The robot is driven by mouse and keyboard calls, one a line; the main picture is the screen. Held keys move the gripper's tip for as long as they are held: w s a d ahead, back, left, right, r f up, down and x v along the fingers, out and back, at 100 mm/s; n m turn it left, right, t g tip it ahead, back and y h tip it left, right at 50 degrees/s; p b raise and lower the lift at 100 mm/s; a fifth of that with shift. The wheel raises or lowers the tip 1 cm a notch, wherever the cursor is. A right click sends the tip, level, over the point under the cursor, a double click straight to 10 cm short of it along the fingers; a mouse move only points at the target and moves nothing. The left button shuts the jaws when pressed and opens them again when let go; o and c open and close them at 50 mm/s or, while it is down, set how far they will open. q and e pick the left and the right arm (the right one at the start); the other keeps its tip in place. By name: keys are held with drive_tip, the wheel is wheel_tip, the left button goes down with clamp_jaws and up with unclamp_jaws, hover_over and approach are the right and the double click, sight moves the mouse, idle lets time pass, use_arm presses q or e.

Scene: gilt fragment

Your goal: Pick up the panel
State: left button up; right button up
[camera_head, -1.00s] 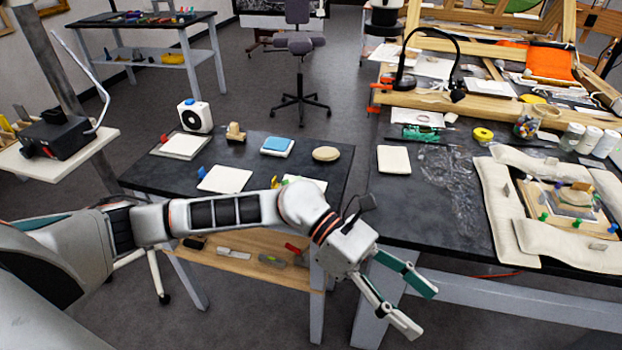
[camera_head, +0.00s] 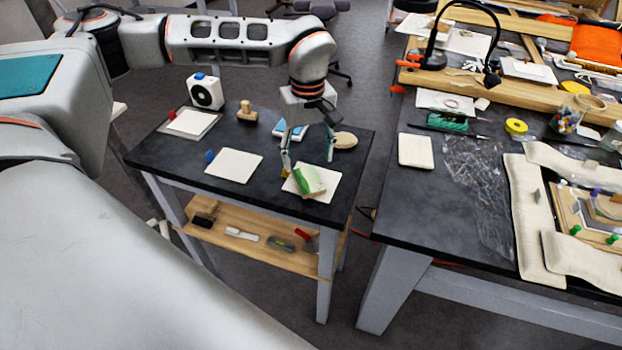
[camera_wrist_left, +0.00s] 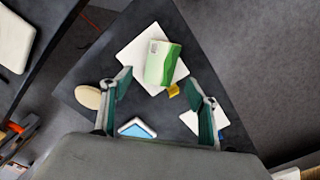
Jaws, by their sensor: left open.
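A green and cream panel (camera_head: 309,181) lies on a white square pad (camera_head: 331,182) at the front right of the small dark table. It also shows in the left wrist view (camera_wrist_left: 163,63), on the pad (camera_wrist_left: 137,46), with a small yellow piece at its edge. My left gripper (camera_head: 309,158) points down just above and behind the panel in the head view. Its fingers are spread and nothing is between them. In the wrist view the open fingers (camera_wrist_left: 159,86) stand apart, with the panel beyond their tips. I cannot tell whether they touch anything. My right gripper is not in view.
On the small table are another white pad (camera_head: 234,165), a blue-topped block (camera_head: 280,130), a round tan disc (camera_head: 345,140), a wooden stamp (camera_head: 247,112) and a white device (camera_head: 205,92). The cluttered larger table (camera_head: 405,225) stands to the right across a narrow gap.

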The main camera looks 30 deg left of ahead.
sight(308, 179)
use_arm(q)
wheel_tip(308, 179, down, 6)
drive_tip(key=shift+f, duration=0.1)
idle(0.4)
drive_tip(key=c, duration=1.3)
